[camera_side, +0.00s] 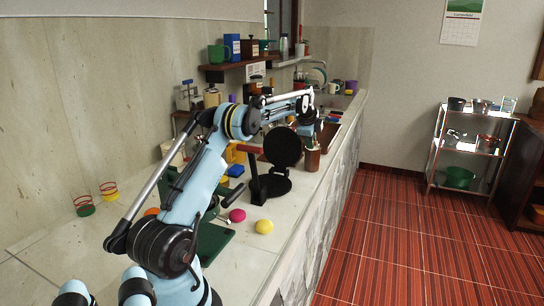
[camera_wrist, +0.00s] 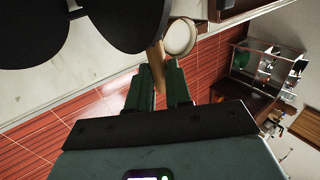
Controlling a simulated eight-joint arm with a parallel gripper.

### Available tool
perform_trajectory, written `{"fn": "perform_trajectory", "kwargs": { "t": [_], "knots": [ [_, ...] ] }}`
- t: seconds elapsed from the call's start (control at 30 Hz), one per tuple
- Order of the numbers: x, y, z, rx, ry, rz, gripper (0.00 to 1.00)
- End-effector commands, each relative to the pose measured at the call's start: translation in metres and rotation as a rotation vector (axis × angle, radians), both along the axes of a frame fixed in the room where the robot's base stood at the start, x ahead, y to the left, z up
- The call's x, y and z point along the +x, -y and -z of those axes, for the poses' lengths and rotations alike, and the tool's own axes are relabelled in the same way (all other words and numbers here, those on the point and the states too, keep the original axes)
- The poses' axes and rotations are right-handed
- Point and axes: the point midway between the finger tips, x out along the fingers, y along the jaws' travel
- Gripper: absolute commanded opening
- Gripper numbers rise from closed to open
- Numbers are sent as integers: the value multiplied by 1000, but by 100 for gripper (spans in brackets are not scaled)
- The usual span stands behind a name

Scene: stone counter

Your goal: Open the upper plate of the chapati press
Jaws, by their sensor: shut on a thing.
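The black chapati press stands on the counter. In the side view its round upper plate (camera_side: 283,147) is raised and stands steeply above the flat lower plate (camera_side: 275,186). In the wrist view one dark disc (camera_wrist: 125,20) is near my fingers and another (camera_wrist: 30,28) lies at the upper left. My gripper (camera_side: 306,128) is beside the raised plate's right edge. In the wrist view my green fingers (camera_wrist: 163,72) are shut on a light wooden handle (camera_wrist: 158,56) reaching out from the near disc.
A brown cylinder (camera_side: 312,161) stands close to the press's right, near the counter edge; its pale round top (camera_wrist: 181,37) is just beyond my fingers. A yellow ball (camera_side: 264,227) and a pink ball (camera_side: 237,215) lie in front. Open floor lies to the right.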

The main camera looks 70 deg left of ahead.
Motion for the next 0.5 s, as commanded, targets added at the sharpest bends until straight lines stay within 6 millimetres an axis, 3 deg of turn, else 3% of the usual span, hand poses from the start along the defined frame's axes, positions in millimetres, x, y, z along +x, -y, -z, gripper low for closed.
{"fn": "perform_trajectory", "kwargs": {
  "t": [0.1, 0.13, 0.23, 0.5],
  "knots": [
    [0, 0, 0, 1, 1, 0, 6],
    [0, 0, 0, 1, 1, 0, 21],
    [0, 0, 0, 1, 1, 0, 36],
    [0, 0, 0, 1, 1, 0, 36]
  ]
}}
